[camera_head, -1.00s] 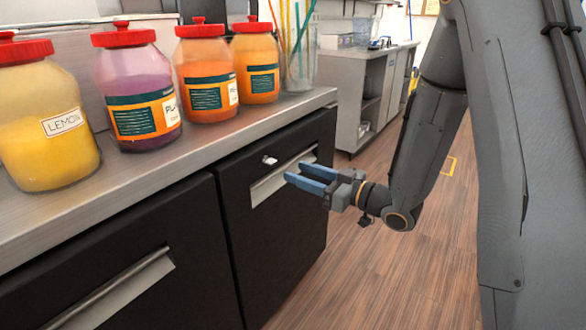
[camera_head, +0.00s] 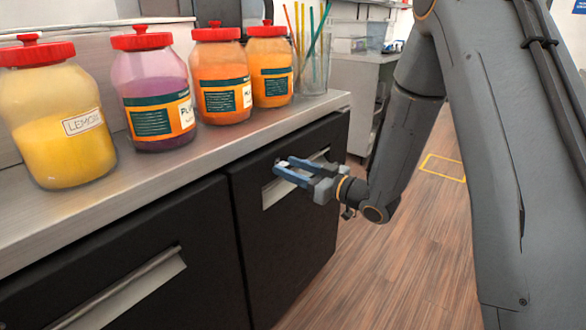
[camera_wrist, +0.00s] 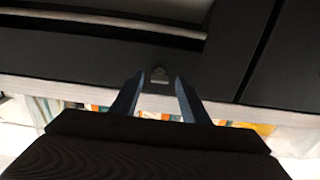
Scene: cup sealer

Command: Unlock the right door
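The right door (camera_head: 290,235) is a black cabinet front under the counter, and it is closed. Its recessed light handle (camera_head: 270,193) is partly covered by my gripper (camera_head: 279,167). In the wrist view the handle (camera_wrist: 125,18) lies at the top, and a small metallic lock piece (camera_wrist: 159,74) shows between my fingertips (camera_wrist: 157,82). My gripper is open, with a blue finger on either side of the lock piece. I cannot tell whether the fingers touch it. In the head view my fingers hide the lock piece.
A steel counter (camera_head: 215,150) runs above the doors. On it stand a lemon jar (camera_head: 62,130), a purple jar (camera_head: 153,100), two orange jars (camera_head: 222,85) (camera_head: 270,70) and a glass of straws (camera_head: 313,72). The left door (camera_head: 130,265) is closed. Floor is clear at right.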

